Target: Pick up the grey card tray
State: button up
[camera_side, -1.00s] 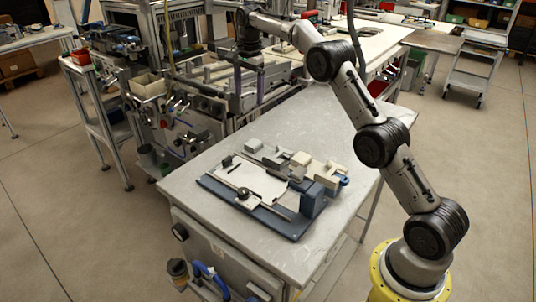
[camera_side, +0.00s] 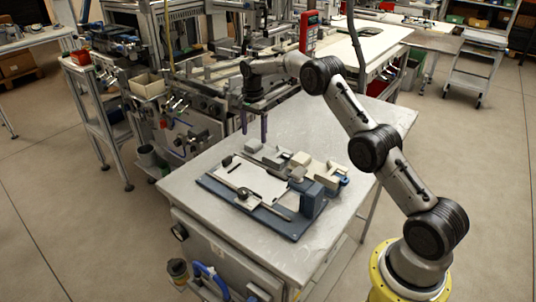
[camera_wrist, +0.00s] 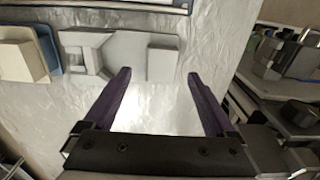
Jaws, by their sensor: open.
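A light grey piece that looks like the card tray (camera_side: 252,146) lies at the back left of the group on the table. In the wrist view the grey card tray (camera_wrist: 163,62) shows a block at its right and a notched, hollow part at its left. I cannot tell for sure where its edges lie. My gripper (camera_side: 254,136) hangs above and just behind it, fingers pointing down.
A blue-grey fixture (camera_side: 250,205) with a white plate lies in front. A beige box (camera_wrist: 18,62) stands left of the grey piece in the wrist view. A metal machine frame (camera_side: 200,100) stands behind the table. The table's right part (camera_side: 350,120) is clear.

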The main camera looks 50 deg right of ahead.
aim_at(254, 143)
jog(key=shift+f, duration=2)
grip_shut()
